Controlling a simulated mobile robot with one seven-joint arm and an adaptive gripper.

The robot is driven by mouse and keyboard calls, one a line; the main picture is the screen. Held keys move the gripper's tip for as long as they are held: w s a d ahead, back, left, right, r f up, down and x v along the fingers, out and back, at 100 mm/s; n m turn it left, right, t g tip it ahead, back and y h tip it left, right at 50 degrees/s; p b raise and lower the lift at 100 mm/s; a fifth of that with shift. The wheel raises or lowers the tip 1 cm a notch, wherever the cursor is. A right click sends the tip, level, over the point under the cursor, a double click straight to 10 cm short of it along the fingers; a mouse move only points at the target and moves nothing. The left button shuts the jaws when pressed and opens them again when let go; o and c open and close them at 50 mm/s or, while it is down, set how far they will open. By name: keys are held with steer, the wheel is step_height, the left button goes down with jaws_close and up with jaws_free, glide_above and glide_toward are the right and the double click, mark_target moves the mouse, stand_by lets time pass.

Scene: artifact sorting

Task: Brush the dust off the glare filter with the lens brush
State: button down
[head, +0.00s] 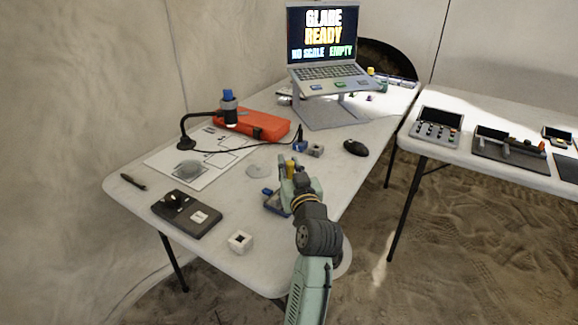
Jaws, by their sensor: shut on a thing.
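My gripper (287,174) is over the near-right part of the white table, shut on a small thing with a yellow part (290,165). This is probably the lens brush, but the fingers hide most of it and I cannot see its bristles. A pale, clear disc (258,170) lies flat on the table just left of my gripper, apart from it. It looks like the glare filter. Dust on it is too fine to tell at this size. A blue holder or block (275,204) sits below my gripper, partly hidden by the arm.
An orange case (255,124), laptop (325,60), mouse (355,148), dark device (187,213) and white cube (240,241) stand around. A second table (480,117) is at right.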

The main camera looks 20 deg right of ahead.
steer(key=shift+w+a, duration=0.1)
steer(key=shift+w, duration=0.05)
steer(key=shift+w+a, duration=0.5)
steer(key=shift+w, duration=0.2)
steer(key=shift+s, duration=0.1)
steer(key=shift+s+d, duration=0.3)
steer(key=shift+s, duration=0.05)
steer(key=shift+r+p, duration=2.85)
steer(key=shift+r, duration=0.75)
steer(key=shift+f, duration=0.1)
